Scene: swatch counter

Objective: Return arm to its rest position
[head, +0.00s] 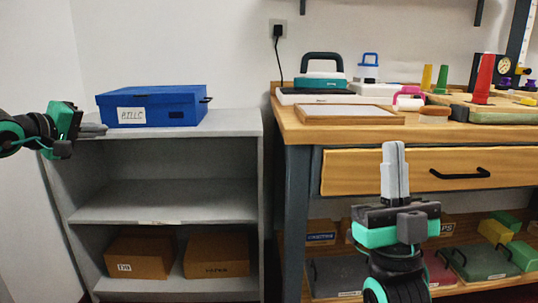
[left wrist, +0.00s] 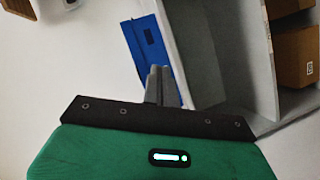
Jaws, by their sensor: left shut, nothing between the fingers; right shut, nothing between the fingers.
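My left gripper (head: 92,129) is at the left edge of the head view, shut and empty. Its fingertips point right, near the left end of the grey shelf unit's top and beside the blue box (head: 150,106). In the left wrist view the shut fingers (left wrist: 160,84) show in front of the blue box (left wrist: 146,45); I cannot tell whether they touch it. My right gripper (head: 394,156) is shut and empty, pointing up in front of the workbench drawer. Most of both arms is out of view.
The grey shelf unit (head: 165,202) stands at left with cardboard boxes (head: 138,255) on its bottom shelf. The wooden workbench (head: 297,129) at right holds a framed panel (head: 348,114), stamps and colored cones. Bins sit below it. The middle shelf is empty.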

